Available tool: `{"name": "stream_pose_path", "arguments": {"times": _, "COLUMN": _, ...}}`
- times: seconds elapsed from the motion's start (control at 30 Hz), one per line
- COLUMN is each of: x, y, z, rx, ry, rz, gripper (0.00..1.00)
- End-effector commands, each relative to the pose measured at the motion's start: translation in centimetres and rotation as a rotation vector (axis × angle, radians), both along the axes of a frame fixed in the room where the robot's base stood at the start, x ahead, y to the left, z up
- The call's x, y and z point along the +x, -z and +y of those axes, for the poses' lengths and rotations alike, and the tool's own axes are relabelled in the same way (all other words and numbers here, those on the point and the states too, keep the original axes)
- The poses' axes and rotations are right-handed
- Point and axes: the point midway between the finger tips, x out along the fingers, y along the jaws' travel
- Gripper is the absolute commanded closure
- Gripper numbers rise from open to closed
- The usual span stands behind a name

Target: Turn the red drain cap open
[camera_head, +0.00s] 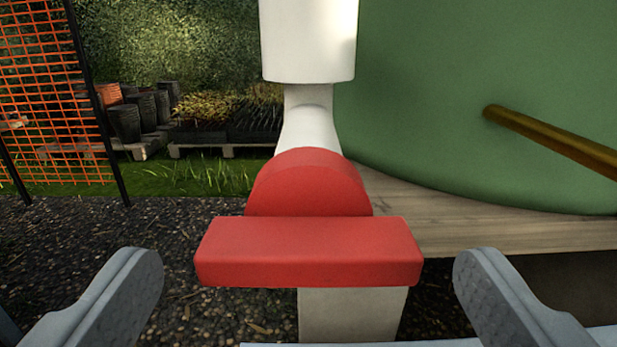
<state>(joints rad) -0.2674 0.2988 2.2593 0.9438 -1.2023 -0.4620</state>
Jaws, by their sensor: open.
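The red drain cap (309,250) is in the middle of the view. It has a wide flat bar across its front and a rounded red body behind it. The bar lies level, left to right. A white pipe (308,40) rises behind and above the cap, and a pale post (352,313) shows below it. My gripper (309,280) is open, with one grey finger to the left of the bar and one to the right. Both fingers are apart from the bar, with a gap on each side. Nothing is between the fingers except the view of the cap's bar.
A large green tank (480,90) stands at right on a wooden platform (480,225), with a brown rod (555,140) in front. An orange mesh fence (45,95) is at left. Black pots (140,112) and plants on pallets stand behind. Dark gravel (110,230) lies open at left.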

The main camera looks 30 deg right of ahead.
Motion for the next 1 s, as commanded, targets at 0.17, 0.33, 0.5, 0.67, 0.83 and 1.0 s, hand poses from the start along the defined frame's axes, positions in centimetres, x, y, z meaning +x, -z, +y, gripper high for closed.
{"name": "stream_pose_path", "arguments": {"times": 0.17, "x": 2.0, "y": 0.1, "z": -1.3, "rx": 0.001, "ry": 0.001, "rz": 0.001, "gripper": 0.09}}
{"name": "stream_pose_path", "arguments": {"times": 0.33, "x": 2.8, "y": 0.0, "z": -1.9, "rx": 0.000, "ry": 0.000, "rz": 0.000, "gripper": 0.09}}
{"name": "stream_pose_path", "arguments": {"times": 0.5, "x": 3.0, "y": 0.0, "z": -2.0, "rx": 0.000, "ry": 0.000, "rz": 0.000, "gripper": 0.09}}
{"name": "stream_pose_path", "arguments": {"times": 0.67, "x": 3.0, "y": 0.0, "z": -2.0, "rx": 0.000, "ry": 0.000, "rz": 0.000, "gripper": 0.11}}
{"name": "stream_pose_path", "arguments": {"times": 0.83, "x": 3.0, "y": 0.0, "z": -2.0, "rx": 0.000, "ry": 0.000, "rz": 0.000, "gripper": 0.44}}
{"name": "stream_pose_path", "arguments": {"times": 1.0, "x": 3.0, "y": 0.0, "z": -2.0, "rx": -0.001, "ry": 0.000, "rz": 0.002, "gripper": 0.54}}
